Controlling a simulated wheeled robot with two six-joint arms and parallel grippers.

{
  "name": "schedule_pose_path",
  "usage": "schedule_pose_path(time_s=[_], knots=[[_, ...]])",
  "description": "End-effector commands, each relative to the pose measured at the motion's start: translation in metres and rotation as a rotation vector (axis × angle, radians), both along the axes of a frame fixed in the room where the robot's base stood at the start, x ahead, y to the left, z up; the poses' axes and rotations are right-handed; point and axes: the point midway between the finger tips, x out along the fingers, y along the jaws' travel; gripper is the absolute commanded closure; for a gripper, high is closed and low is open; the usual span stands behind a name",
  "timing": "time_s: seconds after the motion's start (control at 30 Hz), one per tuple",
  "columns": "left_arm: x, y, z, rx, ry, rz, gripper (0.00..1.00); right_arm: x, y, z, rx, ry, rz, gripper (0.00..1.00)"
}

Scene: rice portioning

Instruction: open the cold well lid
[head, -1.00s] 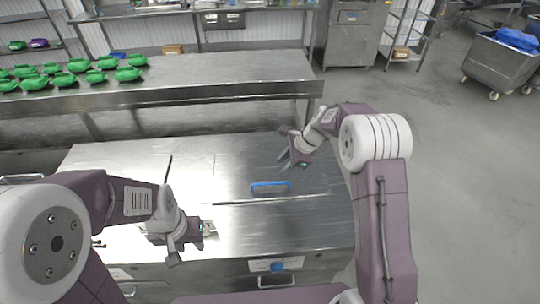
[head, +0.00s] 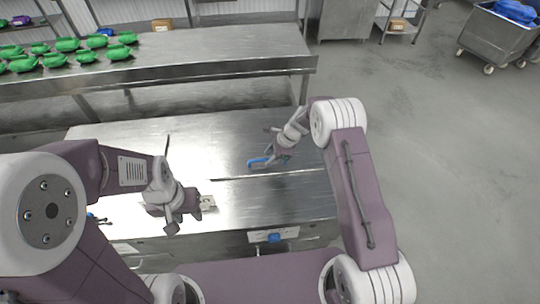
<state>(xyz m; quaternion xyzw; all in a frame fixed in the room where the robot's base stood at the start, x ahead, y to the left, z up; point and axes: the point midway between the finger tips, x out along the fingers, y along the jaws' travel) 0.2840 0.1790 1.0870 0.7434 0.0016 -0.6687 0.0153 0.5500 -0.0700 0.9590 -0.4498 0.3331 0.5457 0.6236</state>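The cold well lid (head: 232,138) is a flat steel panel in the counter top, lying level. Its blue handle (head: 257,161) is near the lid's front edge. My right gripper (head: 273,161) is right at the handle, over its right part. The gripper's body hides that end of the handle, so I cannot tell whether the fingers are closed around it. My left gripper (head: 188,216) is over the front left of the counter, well away from the handle. Its fingers look apart, with nothing clearly held between them.
A blue round part (head: 273,238) shows on the counter's front. A grey cart (head: 500,42) is at the far right. The floor to the right is clear.

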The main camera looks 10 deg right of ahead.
Motion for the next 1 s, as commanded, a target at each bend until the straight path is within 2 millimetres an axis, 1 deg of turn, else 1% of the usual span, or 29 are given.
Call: schedule_pose_path(time_s=[0.17, 0.2, 0.27, 0.3, 0.33, 1.0], knots=[[-0.0001, 0.0000, -0.0002, 0.000, 0.000, 0.000, 0.64, 0.0002, 0.0002, -0.0005, 0.000, -0.001, 0.000, 0.66], [0.0000, 0.0000, -0.0003, 0.000, 0.000, 0.000, 0.64, 0.0002, 0.0002, -0.0005, 0.000, 0.000, 0.000, 0.69], [0.0000, 0.0000, -0.0003, 0.000, 0.000, 0.000, 0.64, 0.0002, 0.0002, -0.0004, 0.000, 0.000, 0.000, 0.85], [0.0000, 0.0000, -0.0003, 0.000, 0.000, 0.000, 0.64, 0.0001, 0.0002, -0.0005, 0.000, 0.000, 0.000, 0.96], [0.0000, 0.0000, -0.0003, 0.000, 0.000, 0.000, 0.64, 0.0002, 0.0002, -0.0003, 0.000, 0.000, 0.000, 1.00], [0.0000, 0.0000, 0.0000, 0.000, 0.000, 0.000, 0.64, 0.0006, 0.0006, 0.0010, 0.002, -0.002, 0.000, 1.00]])
